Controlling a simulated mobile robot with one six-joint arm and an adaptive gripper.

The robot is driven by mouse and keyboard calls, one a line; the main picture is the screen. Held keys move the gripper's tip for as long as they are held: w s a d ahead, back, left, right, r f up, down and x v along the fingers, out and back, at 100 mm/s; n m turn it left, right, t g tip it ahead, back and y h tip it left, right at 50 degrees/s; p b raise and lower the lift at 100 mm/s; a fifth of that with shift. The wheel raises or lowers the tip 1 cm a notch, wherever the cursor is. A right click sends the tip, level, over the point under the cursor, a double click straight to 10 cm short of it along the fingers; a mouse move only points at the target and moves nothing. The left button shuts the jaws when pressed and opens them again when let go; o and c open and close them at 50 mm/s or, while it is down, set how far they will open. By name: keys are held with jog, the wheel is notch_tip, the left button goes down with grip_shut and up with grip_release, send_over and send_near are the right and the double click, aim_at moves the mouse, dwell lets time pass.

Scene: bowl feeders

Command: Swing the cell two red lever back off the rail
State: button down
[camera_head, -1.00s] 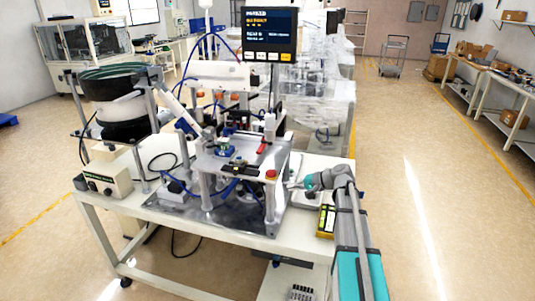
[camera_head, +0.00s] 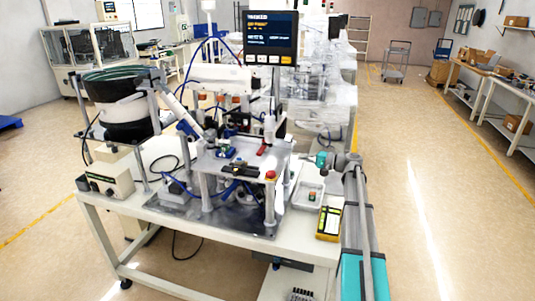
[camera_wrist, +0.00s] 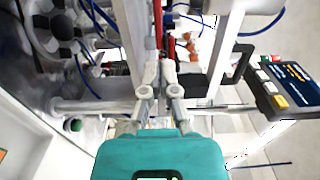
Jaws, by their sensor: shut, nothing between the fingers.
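The red lever (camera_head: 262,149) is a small red bar on the top plate of the bench fixture in the head view. In the wrist view a narrow red bar (camera_wrist: 158,24) runs up from just beyond my fingertips, with another red piece beside it. I cannot tell whether the fingers touch it. My gripper (camera_wrist: 160,68) is shut and empty, its fingertips close together. In the head view my gripper (camera_head: 307,157) is to the right of the fixture, pointing left toward it. The rail is not clearly distinguishable.
The fixture's top plate (camera_head: 228,168) stands on posts, with a red button (camera_head: 270,174) at its front right corner. A monitor (camera_head: 270,37) rises behind. A pale tray (camera_head: 300,203) and a yellow device (camera_head: 328,222) lie at the right of the bench. Open floor is to the right.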

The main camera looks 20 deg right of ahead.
aim_at(263, 152)
jog(key=shift+d, duration=0.1)
jog(key=x, duration=1.2)
jog(key=shift+w, duration=0.15)
jog(key=shift+x, duration=0.75)
jog(key=shift+a, duration=0.55)
jog(key=shift+d, duration=0.15)
jog(key=s+a+v, duration=0.1)
jog(key=v, duration=1.3)
jog(key=shift+s, duration=0.1)
